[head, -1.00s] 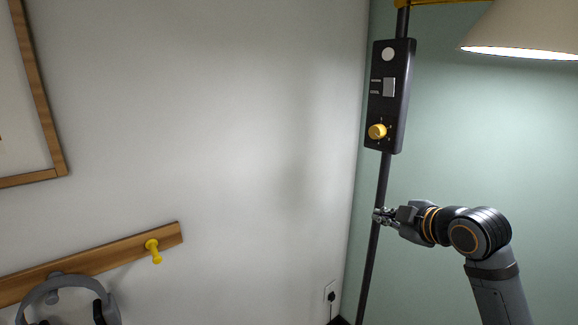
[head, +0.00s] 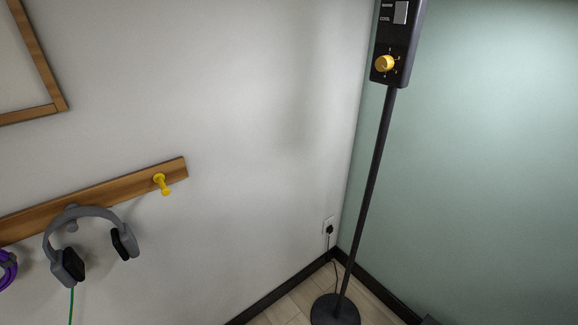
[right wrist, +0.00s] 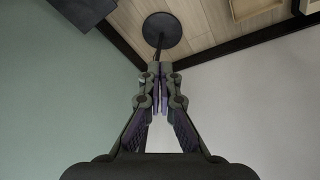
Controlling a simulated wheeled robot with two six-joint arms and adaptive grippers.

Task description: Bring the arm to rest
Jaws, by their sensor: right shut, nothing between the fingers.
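My right gripper (right wrist: 158,90) shows in the right wrist view, its two fingers together with nothing between them. Beyond its fingertips is the round black base (right wrist: 164,32) of the floor lamp; the fingers hide part of the pole. Neither gripper shows in the head view. There the lamp's black pole (head: 370,185) rises from its base (head: 335,311) to a black control box (head: 397,45) with a yellow knob (head: 385,63). The top of the box and the lampshade are out of view.
A wooden rail (head: 100,198) on the white wall carries grey headphones (head: 95,213), a yellow peg (head: 162,184) and a purple coil (head: 7,270). A plug sits in the wall socket (head: 328,228). A wooden item (right wrist: 255,8) stands on the floor in the right wrist view.

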